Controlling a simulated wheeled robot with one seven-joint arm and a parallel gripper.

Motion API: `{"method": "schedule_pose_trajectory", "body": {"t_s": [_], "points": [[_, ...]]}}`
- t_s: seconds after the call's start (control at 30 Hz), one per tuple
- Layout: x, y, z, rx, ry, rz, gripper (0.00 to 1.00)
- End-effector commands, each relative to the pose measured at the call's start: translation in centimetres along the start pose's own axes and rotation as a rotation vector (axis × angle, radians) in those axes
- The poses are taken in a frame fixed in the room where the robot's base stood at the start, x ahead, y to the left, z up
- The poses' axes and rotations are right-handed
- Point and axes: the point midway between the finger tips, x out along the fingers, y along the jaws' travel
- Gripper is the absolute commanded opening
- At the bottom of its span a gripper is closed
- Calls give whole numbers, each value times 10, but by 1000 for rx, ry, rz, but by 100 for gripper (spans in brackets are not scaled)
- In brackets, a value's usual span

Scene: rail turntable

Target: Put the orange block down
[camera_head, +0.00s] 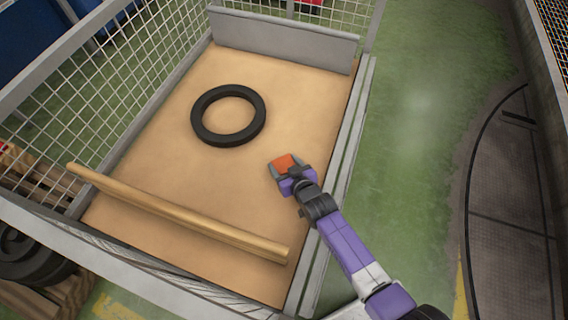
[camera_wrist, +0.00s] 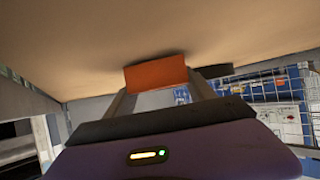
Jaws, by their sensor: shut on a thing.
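The orange block (camera_head: 285,163) is between the fingers of my gripper (camera_head: 284,168), over the right part of the tan floor of the mesh-sided cart (camera_head: 180,80). In the wrist view the orange block (camera_wrist: 156,74) sits between the two grey fingertips of my gripper (camera_wrist: 157,88), with its edge against or very near the tan surface. I cannot tell for sure whether it touches that surface. My gripper is shut on the block.
A black ring (camera_head: 199,128) lies on the cart floor up and left of the block. A wooden bar (camera_head: 180,213) lies across the near end. A grey panel (camera_head: 283,40) closes the far end. Bare floor surrounds the block. A round dark plate (camera_head: 510,200) is at right.

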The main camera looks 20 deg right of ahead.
Motion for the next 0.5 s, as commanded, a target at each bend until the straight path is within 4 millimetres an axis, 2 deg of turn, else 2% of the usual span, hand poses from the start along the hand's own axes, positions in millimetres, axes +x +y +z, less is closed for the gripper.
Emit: {"method": "schedule_pose_trajectory", "body": {"t_s": [0.27, 0.3, 0.4, 0.5], "points": [[3, 0, 5, 0, 1, 0, 14], [3, 0, 4, 0, 1, 0, 67], [2, 0, 4, 0, 1, 0, 87], [2, 0, 4, 0, 1, 0, 89]]}}
